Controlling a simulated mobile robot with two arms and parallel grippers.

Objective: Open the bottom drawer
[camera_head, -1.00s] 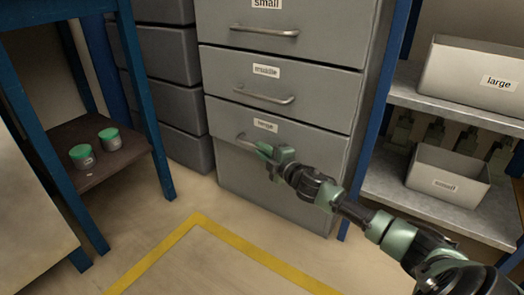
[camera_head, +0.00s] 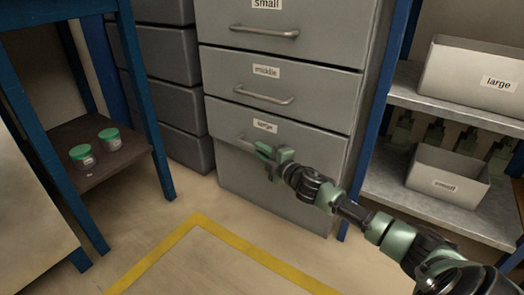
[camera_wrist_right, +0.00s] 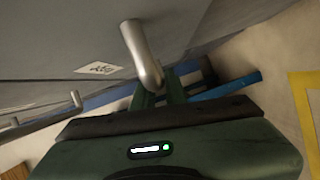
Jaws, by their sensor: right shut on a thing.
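The bottom drawer (camera_head: 300,147) is the grey front labelled "large" in the head view, under the "middle" drawer. Its metal bar handle (camera_head: 241,140) is partly hidden by my right gripper (camera_head: 266,152). That gripper is shut on the right part of the handle. In the right wrist view the curved end of the handle (camera_wrist_right: 143,55) runs down to the fingers (camera_wrist_right: 162,90); the exact contact is partly hidden. I cannot tell whether the drawer stands slightly out. My left gripper is not in view.
A blue-legged table (camera_head: 150,110) with two green-lidded jars on its lower shelf stands left. A shelf (camera_head: 400,195) with grey bins stands right, behind my right arm. The floor before the drawers is clear, with yellow tape (camera_head: 200,222).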

